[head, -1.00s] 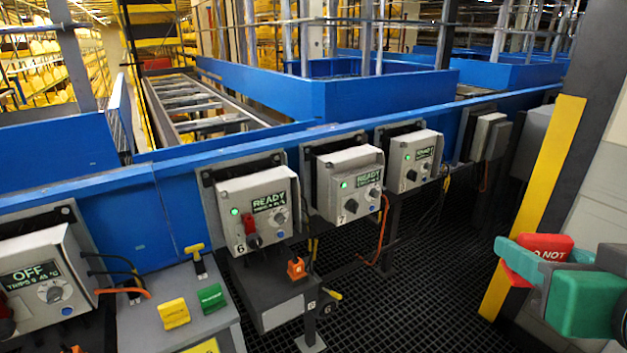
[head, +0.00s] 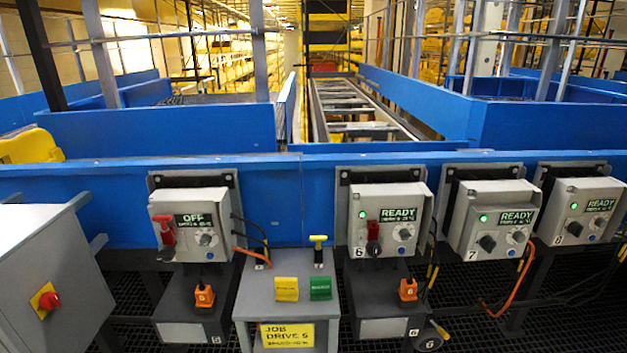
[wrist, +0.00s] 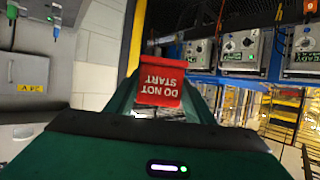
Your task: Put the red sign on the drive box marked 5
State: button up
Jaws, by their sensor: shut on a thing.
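The red sign (wrist: 162,88), lettered DO NOT START, shows upside down in the wrist view. My gripper (wrist: 160,98) has its green fingers shut on it. In the head view neither my gripper nor the sign shows. The drive box marked 5 (head: 186,239) is the grey box at left on the blue beam. Its display reads OFF, and a red handle (head: 166,231) is on its left side. The 5 shows on the dark housing (head: 193,312) below it. The sign is apart from any drive box.
Boxes marked 6 (head: 390,240) and 7 (head: 491,243), and another further right, read READY with green lights. A grey stand (head: 262,312) between 5 and 6 bears yellow and green blocks and a JOB DRIVE 5 card (head: 287,335). A grey cabinet (head: 45,280) stands at left.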

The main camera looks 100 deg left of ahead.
aim_at(187, 193)
jog(key=u, duration=0.05)
jog(key=k, duration=2.2)
jog(key=u, duration=1.75)
jog(key=i, duration=1)
jog(key=z, duration=0.05)
